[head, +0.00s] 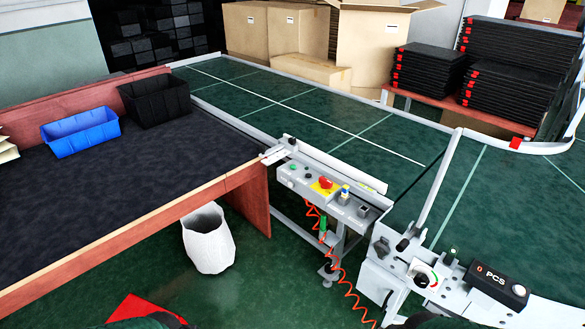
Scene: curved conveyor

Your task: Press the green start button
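A grey control panel (313,191) is fixed to the conveyor's near side, in the middle of the head view. Small green buttons sit at its left end; one green button (293,167) is near the upper edge. To their right is a red mushroom button (326,182) on a yellow plate. A selector with blue and yellow (345,192) and a dark square switch (363,210) follow. The labels are too small to read. Neither of my grippers can be made out; only dark shapes show at the bottom edge, and nothing is touching the panel.
The green conveyor (300,105) runs behind the panel. A dark-topped table (110,190) with a blue bin (80,132) and black bin (155,97) stands left. A white basket (208,240) is on the floor. A second control unit (497,285) marked PCS stands at lower right. An orange coiled cable (340,270) hangs below.

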